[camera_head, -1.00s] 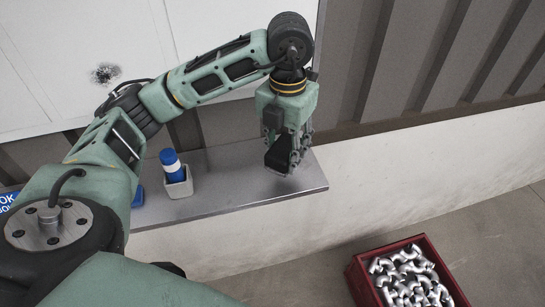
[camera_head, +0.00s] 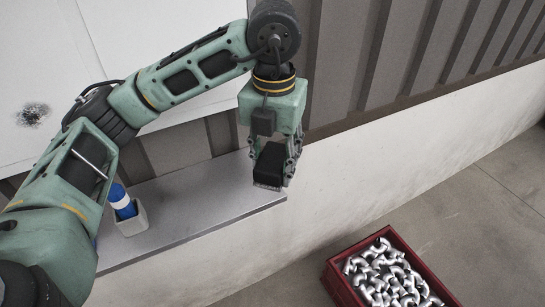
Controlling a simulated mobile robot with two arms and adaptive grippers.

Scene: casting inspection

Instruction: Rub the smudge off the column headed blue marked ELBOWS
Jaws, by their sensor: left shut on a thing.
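My left gripper (camera_head: 273,165) hangs over the right end of the metal shelf, pointing down. It is shut on a black block-shaped eraser (camera_head: 269,166), held at or just above the shelf's height; I cannot tell whether it touches. A dark smudge (camera_head: 33,114) shows on the white board (camera_head: 60,60) at the upper left, well to the left of the gripper. No column heading is visible on the part of the board in view. My right gripper is not in view.
The grey shelf (camera_head: 190,205) runs below the board. A blue and white marker (camera_head: 121,201) stands tilted in a small grey holder (camera_head: 132,222) on it. A red crate (camera_head: 335,283) of silvery pipe elbows (camera_head: 385,275) is on the floor at lower right. My left arm crosses before the board.

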